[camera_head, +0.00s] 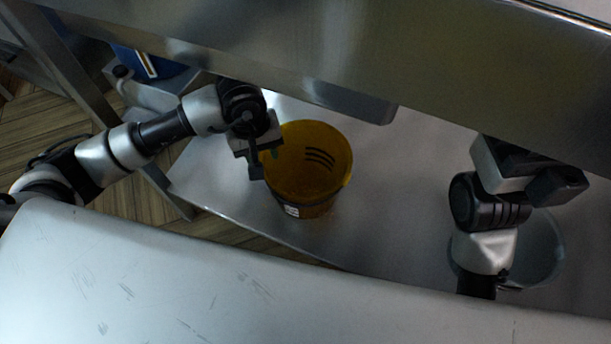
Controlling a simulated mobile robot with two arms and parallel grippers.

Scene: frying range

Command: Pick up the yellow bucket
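The yellow bucket (325,165) stands upright on the lower metal shelf, in the middle of the head view, with its open top facing me. Black marks and a small white label show on it. My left gripper (256,165) is at the bucket's left rim, and its fingers point down there. Whether it touches or grips the rim cannot be made out. My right gripper (540,185) is at the right, well apart from the yellow bucket; its fingers are dark and their opening is unclear.
The lower metal shelf (395,200) has bare room right of the bucket. A grey bucket (545,250) stands partly behind my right arm. A metal counter edge (330,40) hangs over the back of the shelf. A blue container (150,65) is at upper left.

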